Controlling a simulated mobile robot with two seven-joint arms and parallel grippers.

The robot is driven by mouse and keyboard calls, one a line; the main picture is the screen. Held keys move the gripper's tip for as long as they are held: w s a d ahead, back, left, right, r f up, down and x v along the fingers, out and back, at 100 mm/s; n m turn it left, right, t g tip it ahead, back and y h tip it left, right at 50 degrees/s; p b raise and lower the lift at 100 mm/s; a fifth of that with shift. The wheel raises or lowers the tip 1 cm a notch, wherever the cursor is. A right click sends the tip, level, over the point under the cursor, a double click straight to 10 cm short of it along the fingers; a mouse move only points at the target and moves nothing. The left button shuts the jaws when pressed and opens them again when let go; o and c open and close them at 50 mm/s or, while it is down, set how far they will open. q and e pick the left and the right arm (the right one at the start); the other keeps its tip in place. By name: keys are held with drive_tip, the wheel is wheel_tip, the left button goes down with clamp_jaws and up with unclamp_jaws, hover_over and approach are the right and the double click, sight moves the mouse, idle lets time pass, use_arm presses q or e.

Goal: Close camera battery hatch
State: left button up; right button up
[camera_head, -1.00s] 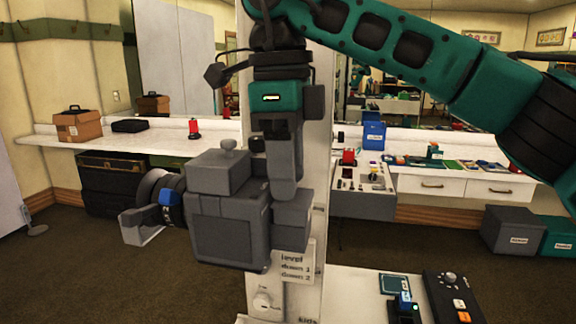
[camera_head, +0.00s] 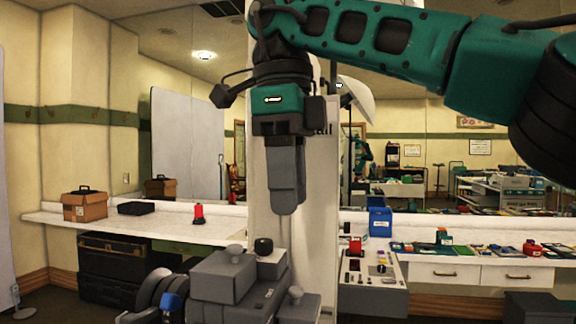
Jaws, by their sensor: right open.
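The grey camera (camera_head: 222,283) stands low in the picture, its bottom cut off by the frame edge. Its dark lens with a blue ring points left. Knobs and a grey block show on its top and right side. I cannot make out the battery hatch or tell how it stands. My right gripper (camera_head: 286,208) hangs pointing down above the camera's right part, with a visible gap between them. It is open and holds nothing; its fingers overlap in this view. My left gripper is not in view.
A white column (camera_head: 325,200) stands directly behind the gripper. A control panel (camera_head: 373,285) with a red-topped item is to the right. A long white counter (camera_head: 60,222) bears an orange-brown box (camera_head: 85,206), a black case and a red lamp. Drawers and small props line the counter at right.

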drive_tip(key=shift+r, duration=1.1)
